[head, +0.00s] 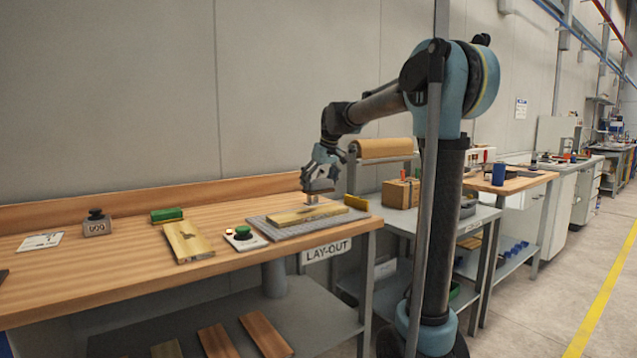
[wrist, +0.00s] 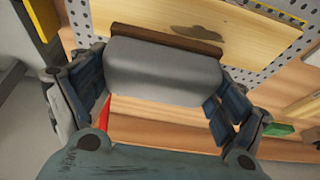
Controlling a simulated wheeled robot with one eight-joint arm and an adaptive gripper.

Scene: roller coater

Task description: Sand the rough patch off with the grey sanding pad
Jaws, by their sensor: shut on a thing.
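My gripper (wrist: 160,95) is shut on the grey sanding pad (wrist: 165,72), which has a brown strip along its far edge. In the head view my gripper (head: 317,186) is over the right part of the bench, above a pale wooden board (head: 285,217). The board also shows in the wrist view (wrist: 130,15), just beyond the pad. A dark brown rough patch (wrist: 205,36) lies on the board near the pad's brown edge. I cannot tell whether the pad touches the board. My gripper and pad hide part of the board.
The board lies on a perforated grey plate (head: 268,232). A yellow piece (head: 356,202) stands at the plate's right end.

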